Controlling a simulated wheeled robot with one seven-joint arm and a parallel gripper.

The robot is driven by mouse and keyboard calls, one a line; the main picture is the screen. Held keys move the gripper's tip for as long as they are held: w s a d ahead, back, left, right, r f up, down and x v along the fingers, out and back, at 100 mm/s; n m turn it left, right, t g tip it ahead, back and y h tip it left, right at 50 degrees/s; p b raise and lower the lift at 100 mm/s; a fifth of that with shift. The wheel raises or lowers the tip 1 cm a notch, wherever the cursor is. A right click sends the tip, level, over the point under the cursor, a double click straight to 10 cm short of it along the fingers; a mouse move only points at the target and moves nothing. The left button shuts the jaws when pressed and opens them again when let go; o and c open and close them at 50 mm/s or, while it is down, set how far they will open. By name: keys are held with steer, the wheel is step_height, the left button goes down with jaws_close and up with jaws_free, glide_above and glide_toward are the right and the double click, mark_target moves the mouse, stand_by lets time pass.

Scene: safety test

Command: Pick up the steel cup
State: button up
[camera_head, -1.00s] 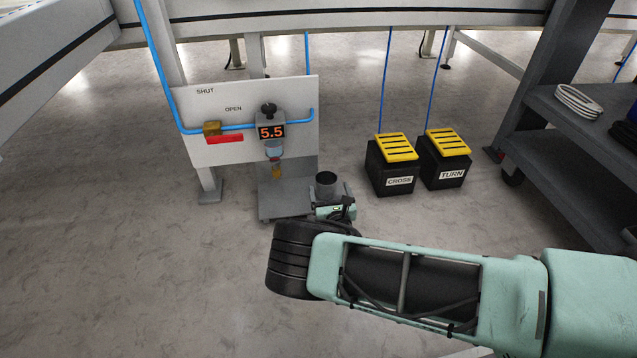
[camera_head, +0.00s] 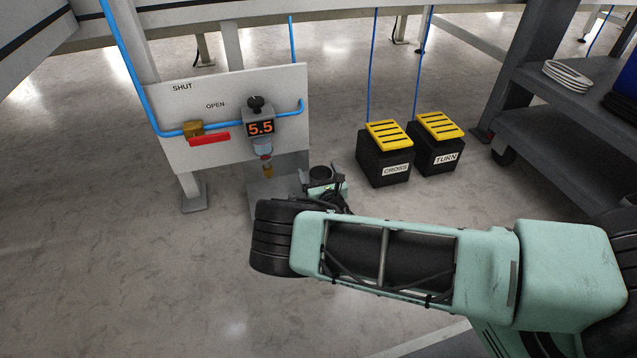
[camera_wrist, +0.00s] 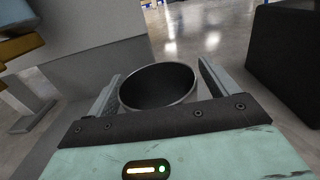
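The steel cup (camera_wrist: 159,88) is a round, open-topped grey metal cup, upright and looking empty in the wrist view. It also shows in the head view (camera_head: 320,173), just beyond my wrist, at the right of a small grey shelf (camera_head: 262,198). My gripper (camera_wrist: 158,80) has one finger on each side of the cup. The fingers are apart, and a narrow gap shows between the right finger and the cup wall; the left finger is very close to it. The cup's lower part is hidden by my gripper and arm.
A white panel (camera_head: 235,112) behind the shelf carries a blue pipe, a red valve handle (camera_head: 209,139) and a gauge reading 5.5 (camera_head: 260,128). Black boxes with yellow tops, CROSS (camera_head: 385,160) and TURN (camera_head: 436,150), stand to the right. A grey cart (camera_head: 560,130) is farther right.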

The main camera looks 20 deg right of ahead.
steer(key=c, duration=0.9)
steer(key=shift+c, duration=0.2)
